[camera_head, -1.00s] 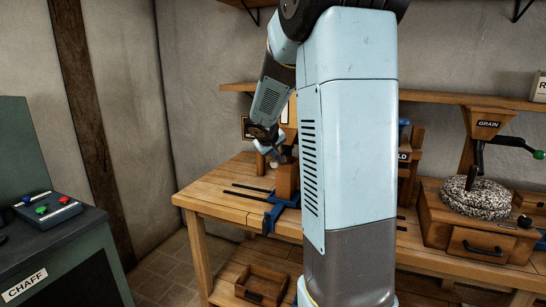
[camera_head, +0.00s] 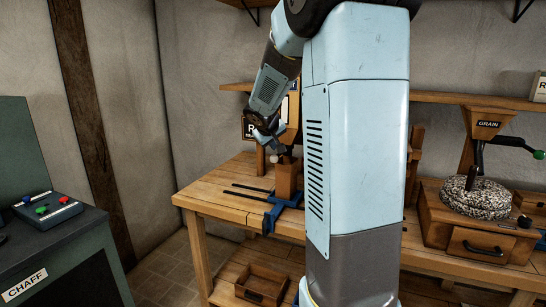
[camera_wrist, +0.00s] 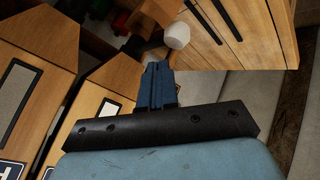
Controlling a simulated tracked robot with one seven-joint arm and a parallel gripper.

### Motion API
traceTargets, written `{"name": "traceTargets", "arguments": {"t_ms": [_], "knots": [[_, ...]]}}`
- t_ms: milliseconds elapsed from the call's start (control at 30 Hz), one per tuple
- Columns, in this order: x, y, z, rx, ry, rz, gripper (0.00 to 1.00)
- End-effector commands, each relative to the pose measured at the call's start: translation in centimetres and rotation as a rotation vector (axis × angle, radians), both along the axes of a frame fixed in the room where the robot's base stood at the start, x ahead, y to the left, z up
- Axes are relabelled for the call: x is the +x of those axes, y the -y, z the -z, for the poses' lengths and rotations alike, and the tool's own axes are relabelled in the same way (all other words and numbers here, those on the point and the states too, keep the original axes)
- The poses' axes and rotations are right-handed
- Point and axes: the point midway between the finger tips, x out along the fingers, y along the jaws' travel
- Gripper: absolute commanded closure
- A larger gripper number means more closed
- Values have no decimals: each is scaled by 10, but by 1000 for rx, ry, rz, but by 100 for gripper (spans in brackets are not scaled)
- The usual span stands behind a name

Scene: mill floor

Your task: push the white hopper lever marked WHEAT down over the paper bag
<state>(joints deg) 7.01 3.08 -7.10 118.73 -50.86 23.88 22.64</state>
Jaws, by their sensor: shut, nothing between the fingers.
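The white lever end (camera_head: 274,158) shows as a small pale knob just below my gripper (camera_head: 273,147) in the head view. In the wrist view it is a white rounded cylinder (camera_wrist: 177,36), just beyond the tips of my gripper (camera_wrist: 158,72). The fingers are shut and empty; whether they touch the knob I cannot tell. A brown upright block shape, perhaps the paper bag (camera_head: 287,180), stands on the bench below and right of the knob. The hopper fronts are wooden panels (camera_wrist: 25,70) with dark-framed windows in the wrist view. No WHEAT marking is readable.
A blue clamp-like fixture (camera_head: 279,208) is on the wooden bench (camera_head: 225,188). My arm hides the bench's middle. The GRAIN hopper (camera_head: 488,122) with a green-tipped lever and a millstone (camera_head: 476,199) stand at right. A CHAFF machine (camera_head: 60,255) stands at left.

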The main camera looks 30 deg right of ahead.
Motion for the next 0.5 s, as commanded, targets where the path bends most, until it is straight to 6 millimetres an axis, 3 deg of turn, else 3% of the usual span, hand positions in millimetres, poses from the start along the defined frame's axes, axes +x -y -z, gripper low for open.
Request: {"name": "traceTargets", "arguments": {"t_ms": [500], "knots": [[0, 0, -35, 0, 2, 0, 100]]}}
